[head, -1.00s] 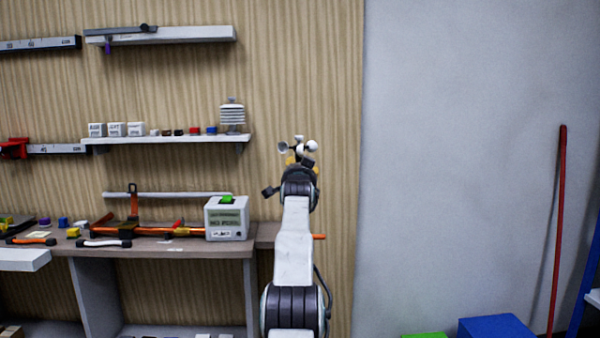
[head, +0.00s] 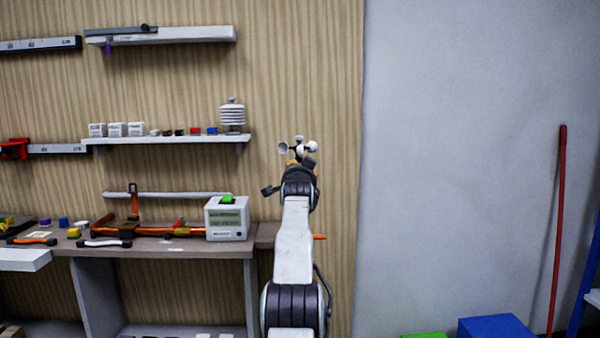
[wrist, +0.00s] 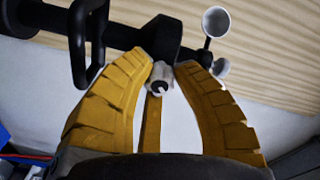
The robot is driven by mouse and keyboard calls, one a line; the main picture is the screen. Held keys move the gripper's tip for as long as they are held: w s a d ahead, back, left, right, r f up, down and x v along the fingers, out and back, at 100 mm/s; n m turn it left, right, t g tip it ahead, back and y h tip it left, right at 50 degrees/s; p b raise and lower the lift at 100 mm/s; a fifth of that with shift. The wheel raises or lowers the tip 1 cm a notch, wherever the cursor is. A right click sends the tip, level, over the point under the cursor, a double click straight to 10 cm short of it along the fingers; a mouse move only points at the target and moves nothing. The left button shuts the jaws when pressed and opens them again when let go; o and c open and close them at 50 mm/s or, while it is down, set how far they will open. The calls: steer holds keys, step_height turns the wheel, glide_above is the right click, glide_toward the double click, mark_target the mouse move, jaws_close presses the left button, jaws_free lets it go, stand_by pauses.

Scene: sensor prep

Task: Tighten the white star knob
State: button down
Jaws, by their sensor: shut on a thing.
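The white star knob (wrist: 160,76) shows in the wrist view between the two yellow fingers of my gripper (wrist: 165,62), below a black cylindrical part (wrist: 160,38). My gripper is shut on it; the fingers hide part of its sides. The black part sits on a dark bar (wrist: 55,22). In the head view my gripper (head: 295,161) is up at the wall panel's right side, just below white anemometer cups (head: 313,146). The knob is hidden there by my arm and wrist.
White cups (wrist: 215,22) stand close to the right finger in the wrist view. A black loop handle (wrist: 80,45) is near the left finger. A workbench (head: 150,249) with a white box (head: 227,221) and a shelf (head: 170,139) lie left.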

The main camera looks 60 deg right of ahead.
steer(key=m+p, duration=0.2)
steer(key=p, duration=0.1)
steer(key=shift+r+m, duration=0.3)
steer(key=shift+r, duration=0.05)
steer(key=shift+f+m+p, duration=0.15)
steer(key=shift+m+p, duration=0.95)
steer(key=shift+m, duration=0.4)
steer(key=c, duration=0.9)
jaws_free()
steer(key=shift+f, duration=0.15)
steer(key=shift+c, duration=0.2)
steer(key=v, duration=1.2)
